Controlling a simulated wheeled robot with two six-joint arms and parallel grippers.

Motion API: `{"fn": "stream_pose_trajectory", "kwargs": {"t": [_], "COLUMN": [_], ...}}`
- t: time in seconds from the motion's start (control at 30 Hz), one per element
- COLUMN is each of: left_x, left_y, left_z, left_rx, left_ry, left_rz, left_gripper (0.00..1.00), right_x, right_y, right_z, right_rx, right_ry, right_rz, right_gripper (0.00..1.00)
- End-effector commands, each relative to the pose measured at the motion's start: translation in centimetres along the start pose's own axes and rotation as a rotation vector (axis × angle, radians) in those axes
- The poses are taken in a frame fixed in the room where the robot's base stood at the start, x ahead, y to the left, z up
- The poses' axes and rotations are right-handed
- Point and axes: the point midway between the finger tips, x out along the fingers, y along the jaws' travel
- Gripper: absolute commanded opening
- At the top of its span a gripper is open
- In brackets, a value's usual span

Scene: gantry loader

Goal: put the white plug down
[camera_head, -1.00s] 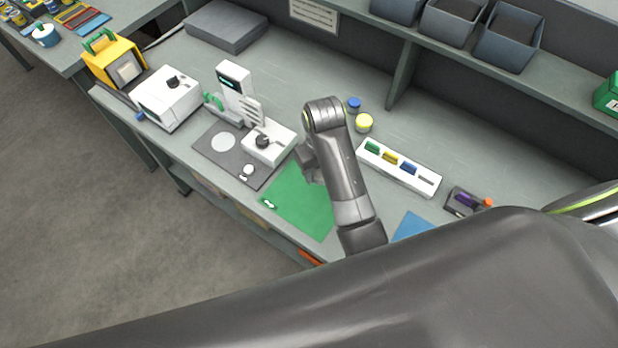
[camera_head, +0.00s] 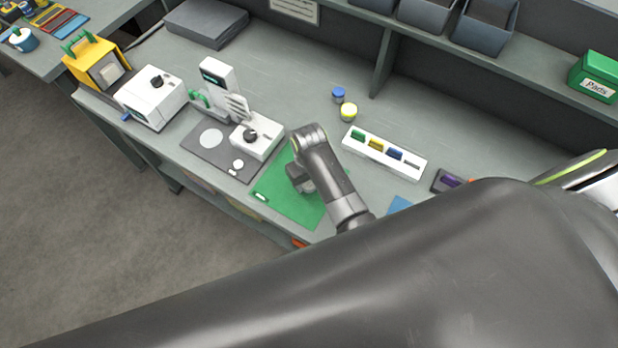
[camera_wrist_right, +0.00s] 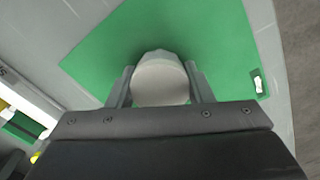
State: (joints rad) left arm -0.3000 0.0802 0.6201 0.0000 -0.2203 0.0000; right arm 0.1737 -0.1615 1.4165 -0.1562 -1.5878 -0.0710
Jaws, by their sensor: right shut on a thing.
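The white plug (camera_wrist_right: 159,80) is between the two fingers of my right gripper (camera_wrist_right: 160,88) in the right wrist view. The gripper is shut on it. Behind the plug is the green mat (camera_wrist_right: 110,45); I cannot tell whether the plug touches it. In the head view my right gripper (camera_head: 300,182) is over the green mat (camera_head: 272,197), and the arm hides the plug. My left gripper is not in view.
A grey plate with a white device (camera_head: 256,140) stands just left of the mat. A white tray with coloured pieces (camera_head: 415,172) lies to the right.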

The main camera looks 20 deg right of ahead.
Motion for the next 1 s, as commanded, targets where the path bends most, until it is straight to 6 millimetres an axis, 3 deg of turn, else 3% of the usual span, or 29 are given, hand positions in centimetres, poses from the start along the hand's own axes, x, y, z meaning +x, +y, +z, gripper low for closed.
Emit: {"fn": "stream_pose_trajectory", "kwargs": {"t": [0.47,0.5,0.63,1.0], "left_x": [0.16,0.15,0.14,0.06], "left_y": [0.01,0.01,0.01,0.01], "left_z": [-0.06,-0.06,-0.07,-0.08], "left_rx": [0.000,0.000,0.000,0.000], "left_ry": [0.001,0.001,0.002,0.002], "left_rz": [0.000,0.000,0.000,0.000], "left_gripper": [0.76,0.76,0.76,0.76], "right_x": [0.78,0.81,0.78,0.38], "right_y": [-0.01,-0.01,-0.01,-0.03], "right_z": [-0.05,-0.04,-0.04,-0.05], "right_rx": [0.000,0.000,0.000,0.000], "right_ry": [0.001,0.001,0.001,0.001], "right_rz": [0.000,0.000,0.000,-0.001], "right_gripper": [0.19,0.49,0.66,0.68]}}
